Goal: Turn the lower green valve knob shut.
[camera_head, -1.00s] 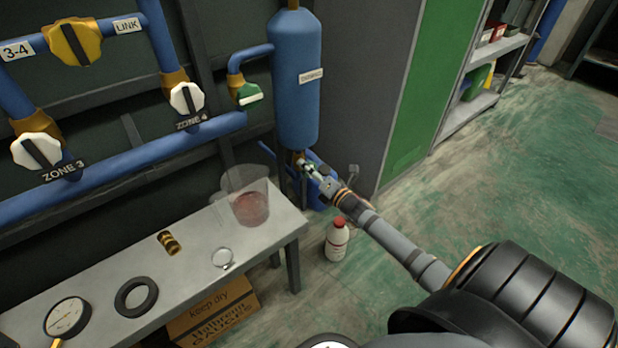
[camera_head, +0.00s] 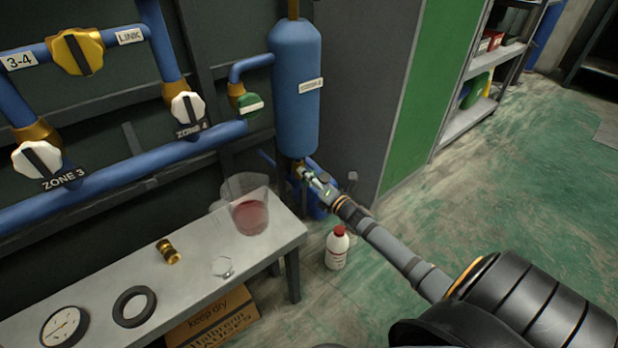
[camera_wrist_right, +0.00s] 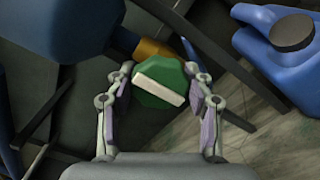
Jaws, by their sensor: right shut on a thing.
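The lower green valve knob (camera_wrist_right: 162,84) has a white bar across its face and sits on a brass fitting (camera_wrist_right: 150,50). In the wrist view it lies between the fingers of my right gripper (camera_wrist_right: 160,103), which is shut on it. The white bar runs nearly across from finger to finger, slightly tilted. In the head view my right gripper (camera_head: 311,178) reaches the valve under the blue cylinder (camera_head: 296,95), and its fingers largely hide the knob there. A second, upper green knob (camera_head: 249,101) sits on the pipe left of the cylinder. My left gripper is out of view.
A grey bench (camera_head: 110,290) holds a beaker of red liquid (camera_head: 251,216), brass fitting (camera_head: 169,251), black ring (camera_head: 134,306) and gauge (camera_head: 64,327). A white bottle (camera_head: 337,250) stands on the floor below my right arm. Blue pipes carry white and yellow knobs. Floor at right is clear.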

